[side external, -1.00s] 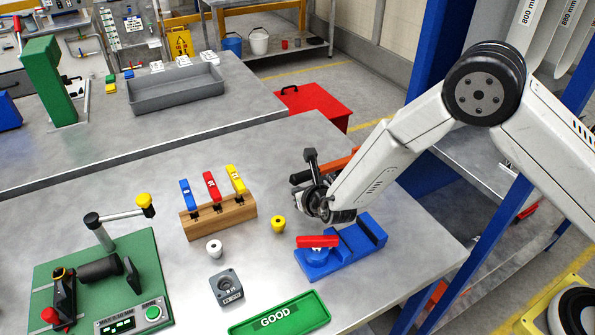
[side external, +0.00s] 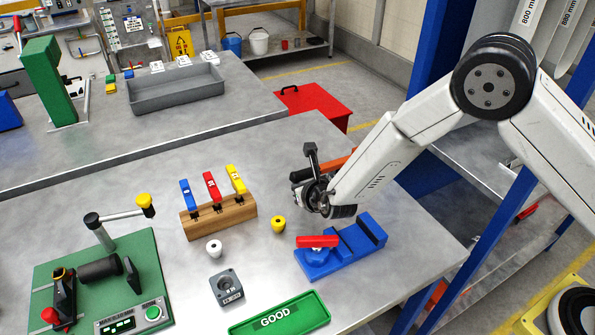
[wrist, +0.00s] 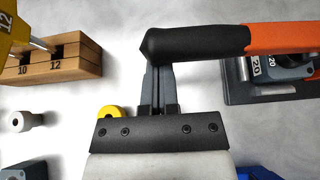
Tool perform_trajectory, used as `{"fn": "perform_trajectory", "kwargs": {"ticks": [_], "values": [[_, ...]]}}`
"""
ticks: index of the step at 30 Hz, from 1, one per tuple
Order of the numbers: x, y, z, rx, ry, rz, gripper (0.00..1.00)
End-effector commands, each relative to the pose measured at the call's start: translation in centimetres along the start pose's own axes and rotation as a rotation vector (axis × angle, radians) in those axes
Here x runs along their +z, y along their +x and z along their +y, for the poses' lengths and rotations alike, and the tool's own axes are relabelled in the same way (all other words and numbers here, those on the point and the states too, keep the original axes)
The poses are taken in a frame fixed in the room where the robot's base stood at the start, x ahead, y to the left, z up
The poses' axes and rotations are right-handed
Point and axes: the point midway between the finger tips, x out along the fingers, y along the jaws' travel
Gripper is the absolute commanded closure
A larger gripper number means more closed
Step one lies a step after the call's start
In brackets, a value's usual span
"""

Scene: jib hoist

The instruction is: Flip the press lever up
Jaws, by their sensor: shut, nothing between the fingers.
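The press lever has an orange arm (wrist: 285,37) and a black grip (wrist: 195,42). It lies across the top of the wrist view, and its orange part also shows behind my wrist in the side view (side external: 338,164). My gripper (wrist: 157,75) is shut and empty. Its fingertips are at the left part of the black grip, which hides their ends. I cannot tell whether they touch it. The press's dark base (wrist: 270,97) stands to the right in the wrist view. In the side view my wrist hides most of the press.
A blue fixture with a red handle (side external: 317,241) stands just in front of my gripper. A yellow knob (side external: 278,223), a white knob (side external: 214,248) and a wooden block with coloured levers (side external: 220,214) are to the left. A green GOOD tray (side external: 280,315) lies in front.

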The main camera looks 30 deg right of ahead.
Motion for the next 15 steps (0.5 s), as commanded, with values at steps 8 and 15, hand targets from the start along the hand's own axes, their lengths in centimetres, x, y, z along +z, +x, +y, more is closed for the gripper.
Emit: {"fn": "perform_trajectory", "kwargs": {"ticks": [8, 15], "values": [[1.9, -0.9, 0.0, 0.001, 0.002, -0.007, 1.00], [5.0, -2.8, -0.7, 0.000, 0.003, -0.009, 1.00]]}}
